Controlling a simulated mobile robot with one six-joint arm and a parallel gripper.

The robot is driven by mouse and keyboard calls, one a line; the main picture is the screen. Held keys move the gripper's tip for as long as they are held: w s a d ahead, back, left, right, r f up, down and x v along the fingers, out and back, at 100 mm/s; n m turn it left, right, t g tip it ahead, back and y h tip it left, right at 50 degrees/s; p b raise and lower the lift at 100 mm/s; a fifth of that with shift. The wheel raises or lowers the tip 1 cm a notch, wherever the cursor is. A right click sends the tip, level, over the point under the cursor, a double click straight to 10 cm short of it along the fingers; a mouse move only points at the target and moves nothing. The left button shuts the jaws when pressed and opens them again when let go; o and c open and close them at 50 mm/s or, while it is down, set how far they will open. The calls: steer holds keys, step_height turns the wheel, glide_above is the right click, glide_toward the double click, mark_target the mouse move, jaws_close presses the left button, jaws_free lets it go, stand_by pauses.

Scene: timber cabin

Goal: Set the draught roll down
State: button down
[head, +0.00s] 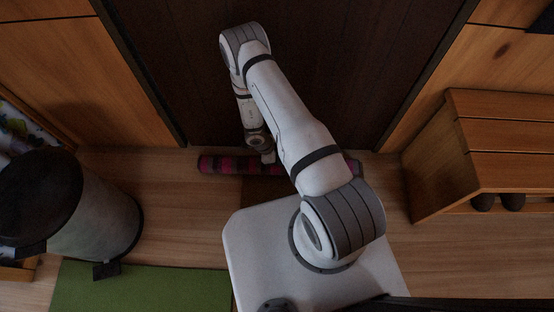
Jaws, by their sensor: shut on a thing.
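The draught roll (222,164) is a long tube with pink and dark stripes. In the head view it lies level along the foot of the dark door (340,70), at or very near the floor. My arm hides part of its right half, and its right end shows past the arm. My gripper (268,158) points down at the middle of the roll and is shut on it. The fingertips are small and partly hidden. I cannot tell whether the roll touches the floor or the door.
A pedal bin (95,215) stands at the left, beside a green mat (140,288). A wooden bench (470,150) with shoes (497,202) beneath is at the right. Bare wooden floor (170,220) shows between the bin and my base.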

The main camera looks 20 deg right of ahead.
steer(key=c, duration=1.9)
jaws_free()
steer(key=shift+f, duration=0.15)
steer(key=o, duration=0.4)
steer(key=shift+o, duration=0.2)
steer(key=p+v, duration=0.6)
steer(key=v, duration=0.6)
